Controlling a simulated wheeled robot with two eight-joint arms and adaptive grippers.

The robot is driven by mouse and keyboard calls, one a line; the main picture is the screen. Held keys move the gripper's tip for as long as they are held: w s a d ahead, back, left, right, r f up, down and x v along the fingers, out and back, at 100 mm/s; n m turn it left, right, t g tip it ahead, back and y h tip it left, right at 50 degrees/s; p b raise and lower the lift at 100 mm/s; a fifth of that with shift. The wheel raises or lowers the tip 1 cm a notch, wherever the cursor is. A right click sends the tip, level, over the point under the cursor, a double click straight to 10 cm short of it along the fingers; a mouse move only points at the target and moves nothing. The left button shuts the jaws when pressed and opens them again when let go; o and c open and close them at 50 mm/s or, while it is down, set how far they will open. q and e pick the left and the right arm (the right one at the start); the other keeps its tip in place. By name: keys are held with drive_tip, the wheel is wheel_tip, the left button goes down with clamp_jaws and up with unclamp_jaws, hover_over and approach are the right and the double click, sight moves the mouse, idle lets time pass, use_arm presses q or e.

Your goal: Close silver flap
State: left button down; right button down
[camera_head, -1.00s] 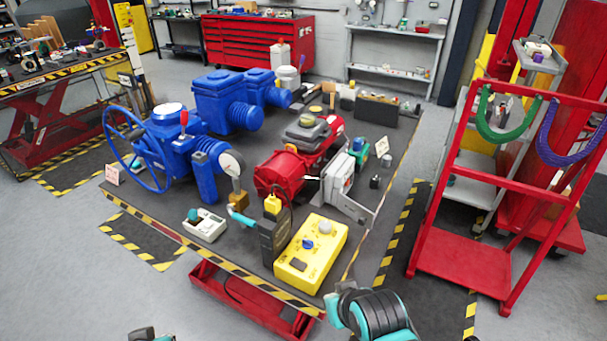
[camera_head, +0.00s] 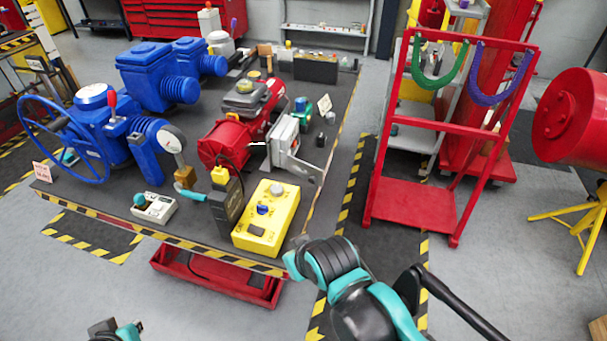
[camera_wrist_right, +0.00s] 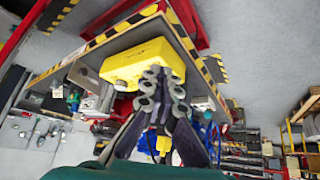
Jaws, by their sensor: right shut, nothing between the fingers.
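A silver-grey box with a flat plate (camera_head: 309,172), apparently the silver flap, is on the right side of the red actuator (camera_head: 224,141) on the table. The plate sticks out toward the front right, standing open. In the right wrist view a grey box part (camera_wrist_right: 92,103) shows left of the yellow control box (camera_wrist_right: 140,62). My right gripper (camera_wrist_right: 163,78) is shut and empty, in front of the yellow box in that view and apart from the flap. In the head view my right arm hides most of it. A part of my left gripper (camera_head: 117,331) shows at the bottom edge; its fingers are unclear.
The yellow control box (camera_head: 266,217) and a black block (camera_head: 226,205) stand at the table's front edge. A red rack (camera_head: 410,201) stands right of the table, with free floor between.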

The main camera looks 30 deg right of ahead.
drive_tip(key=w+d+f+n+g+h, duration=0.1)
drive_tip(key=w+d+n+h, duration=0.1)
drive_tip(key=w+d+n, duration=0.2)
drive_tip(key=w+d+f+n+g+h+b, duration=0.1)
drive_tip(key=w+d+n+h, duration=0.2)
drive_tip(key=w+n, duration=0.7)
drive_tip(key=w+d+f+n+h, duration=0.1)
drive_tip(key=w+d+n+h, duration=0.1)
drive_tip(key=w+d+n, duration=0.3)
drive_tip(key=shift+w+d+f+n+g+b, duration=0.15)
drive_tip(key=shift+w+n, duration=0.4)
drive_tip(key=shift+w, duration=0.5)
drive_tip(key=shift+w+d+f+n+g+b, duration=0.1)
drive_tip(key=shift+w+n, duration=0.4)
drive_tip(key=shift+w, duration=0.6)
drive_tip(key=shift+w+d+f+n+g+b, duration=0.15)
drive_tip(key=shift+w+n, duration=0.4)
drive_tip(key=shift+w, duration=0.5)
drive_tip(key=shift+w+d+f+n+h, duration=0.3)
drive_tip(key=shift+w+f+n+h, duration=0.05)
drive_tip(key=shift+w+n+h, duration=0.05)
drive_tip(key=b+x, duration=0.3)
drive_tip(key=x, duration=0.6)
drive_tip(key=shift+d+f, duration=0.15)
drive_tip(key=shift+f, duration=0.05)
drive_tip(key=shift+d, duration=0.15)
